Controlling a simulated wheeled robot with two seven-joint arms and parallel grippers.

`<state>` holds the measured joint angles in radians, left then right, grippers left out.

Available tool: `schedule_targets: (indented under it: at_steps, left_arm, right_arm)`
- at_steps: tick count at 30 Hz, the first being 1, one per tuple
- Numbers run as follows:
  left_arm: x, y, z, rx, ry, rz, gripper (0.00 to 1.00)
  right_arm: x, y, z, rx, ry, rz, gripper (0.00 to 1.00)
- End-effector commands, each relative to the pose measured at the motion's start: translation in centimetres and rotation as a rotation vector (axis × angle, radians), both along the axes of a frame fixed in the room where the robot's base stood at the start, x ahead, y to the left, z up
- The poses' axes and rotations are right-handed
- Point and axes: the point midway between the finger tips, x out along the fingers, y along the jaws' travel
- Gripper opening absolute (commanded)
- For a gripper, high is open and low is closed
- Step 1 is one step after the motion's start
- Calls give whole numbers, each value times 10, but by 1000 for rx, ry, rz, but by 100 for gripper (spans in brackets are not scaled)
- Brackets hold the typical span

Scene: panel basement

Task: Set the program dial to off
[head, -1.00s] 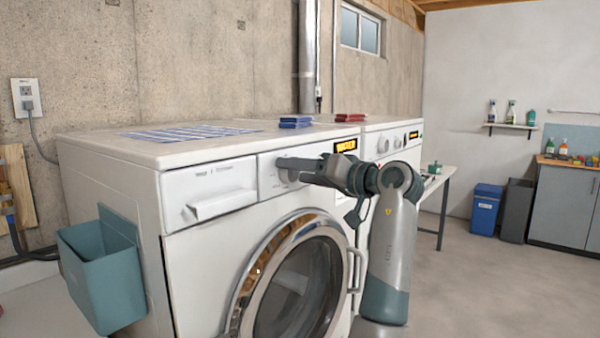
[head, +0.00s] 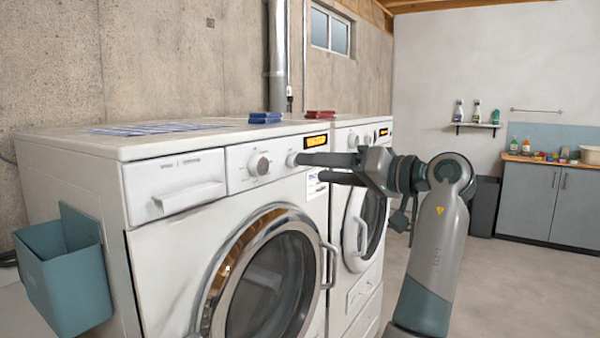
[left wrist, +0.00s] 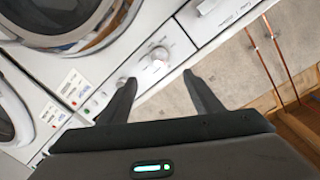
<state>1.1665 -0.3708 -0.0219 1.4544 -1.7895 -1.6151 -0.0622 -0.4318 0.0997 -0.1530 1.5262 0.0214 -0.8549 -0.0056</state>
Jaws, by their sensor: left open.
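The program dial (head: 259,164) is a round pale knob on the front panel of the nearer white washer (head: 150,232), beside the detergent drawer. A smaller knob (head: 292,159) sits to its right. I cannot read the dial's setting. My left gripper (head: 312,168) is open and empty, in front of the panel right of the dial, with its upper fingertip overlapping the smaller knob's edge in the picture. In the left wrist view, the open fingers (left wrist: 158,82) point at the panel, with the dial (left wrist: 160,53) beyond and between their tips, apart from them. My right gripper is not in view.
A lit orange display (head: 316,141) is on the panel. The round door (head: 268,285) is shut. A teal bin (head: 65,275) hangs on the washer's left side. A second machine (head: 358,225) stands to the right. Open floor lies at the right.

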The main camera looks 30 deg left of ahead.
Motion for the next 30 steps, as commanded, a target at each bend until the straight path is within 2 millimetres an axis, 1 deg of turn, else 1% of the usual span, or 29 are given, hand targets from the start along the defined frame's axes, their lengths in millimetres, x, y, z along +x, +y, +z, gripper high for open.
schedule_targets:
  at_steps: [1,3,6,9,26,30]
  left_arm:
    - [-1,-9,0,0,-1,-2,59]
    - [-2,-18,0,-1,-1,-2,59]
    - [-3,-27,1,1,0,-1,59]
    - [-4,-32,2,1,0,1,59]
    - [-4,-34,1,0,1,0,59]
    - [4,-32,-8,6,19,-20,59]
  right_arm:
    - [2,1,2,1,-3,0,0]
    - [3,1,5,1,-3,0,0]
    - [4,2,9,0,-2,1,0]
    - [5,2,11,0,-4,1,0]
    - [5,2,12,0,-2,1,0]
    - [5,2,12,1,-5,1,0]
